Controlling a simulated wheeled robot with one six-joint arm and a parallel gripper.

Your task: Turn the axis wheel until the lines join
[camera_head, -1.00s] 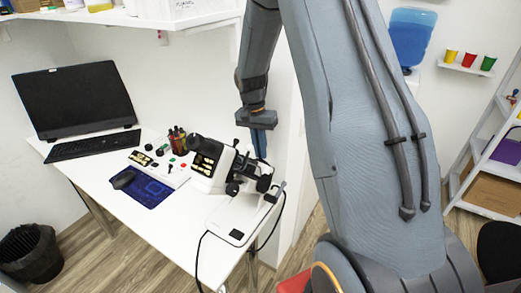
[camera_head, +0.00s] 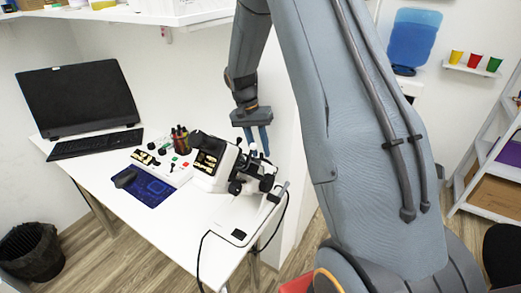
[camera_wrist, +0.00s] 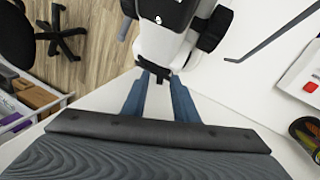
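The white and black eye-test instrument (camera_head: 212,165) stands on the white table, with black knobs (camera_head: 266,183) on its right side. It also fills the top middle of the wrist view (camera_wrist: 165,40), with a black round knob (camera_wrist: 212,28) beside it. I cannot tell which part is the axis wheel. My gripper (camera_head: 258,150) points down just behind the instrument's top, its two blue fingers apart. In the wrist view the open fingertips (camera_wrist: 158,78) are at the instrument's near end, with a small dark part between them; contact cannot be told. No lines to join are visible.
A control panel (camera_head: 162,163) with buttons, a pen holder (camera_head: 180,139), a blue mat (camera_head: 143,191) with a mouse, a keyboard (camera_head: 95,144) and a monitor (camera_head: 78,100) share the table (camera_head: 190,215). A black cable (camera_head: 203,250) hangs over the front edge. A shelf hangs above.

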